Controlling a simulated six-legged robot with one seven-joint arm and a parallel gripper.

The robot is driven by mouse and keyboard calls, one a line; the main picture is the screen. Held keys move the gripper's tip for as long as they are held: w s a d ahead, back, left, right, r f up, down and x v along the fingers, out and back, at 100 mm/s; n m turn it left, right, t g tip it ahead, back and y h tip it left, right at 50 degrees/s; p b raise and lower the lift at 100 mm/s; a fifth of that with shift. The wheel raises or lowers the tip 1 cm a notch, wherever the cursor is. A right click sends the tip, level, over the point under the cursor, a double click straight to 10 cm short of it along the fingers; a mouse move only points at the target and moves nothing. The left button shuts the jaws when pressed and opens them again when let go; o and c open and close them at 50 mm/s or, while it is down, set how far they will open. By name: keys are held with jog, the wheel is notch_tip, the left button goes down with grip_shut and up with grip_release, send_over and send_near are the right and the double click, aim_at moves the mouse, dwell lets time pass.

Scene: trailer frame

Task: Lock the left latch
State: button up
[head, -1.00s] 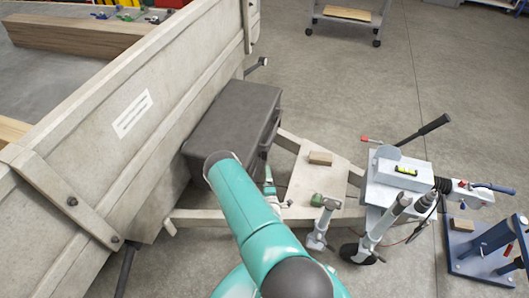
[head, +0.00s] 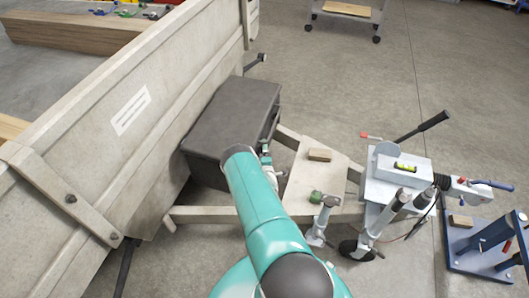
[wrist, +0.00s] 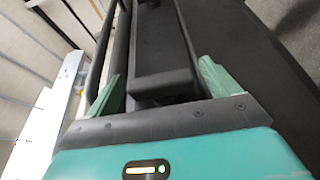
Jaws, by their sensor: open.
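The dark grey storage box (head: 228,118) sits on the trailer frame against the tailboard. My gripper (head: 267,157) is at the box's front face, partly hidden behind my own arm in the head view. In the wrist view my gripper (wrist: 160,78) is open, with its two teal fingers spread. A dark latch-like block (wrist: 163,84) on the box face lies between the fingers. It appears to be a latch, but I cannot tell which one, whether it is locked, or whether a finger touches it. A dark bar (wrist: 103,45) runs beside the left finger.
The trailer tailboard (head: 95,140) rises at left. To the right are a pale deck plate (head: 312,180) with a wooden block (head: 319,155), a jack post (head: 322,215) and the hitch head (head: 400,172). A blue stand (head: 480,250) is at far right. Open floor lies beyond.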

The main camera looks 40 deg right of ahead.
jog(key=c, duration=1)
jog(key=shift+g+y, duration=0.3)
jog(key=shift+w+r+m+g+y, duration=0.1)
jog(key=shift+m+g+y, duration=0.4)
jog(key=shift+y, duration=0.1)
jog(key=shift+m+g+y, duration=0.4)
jog(key=shift+g+y, duration=0.7)
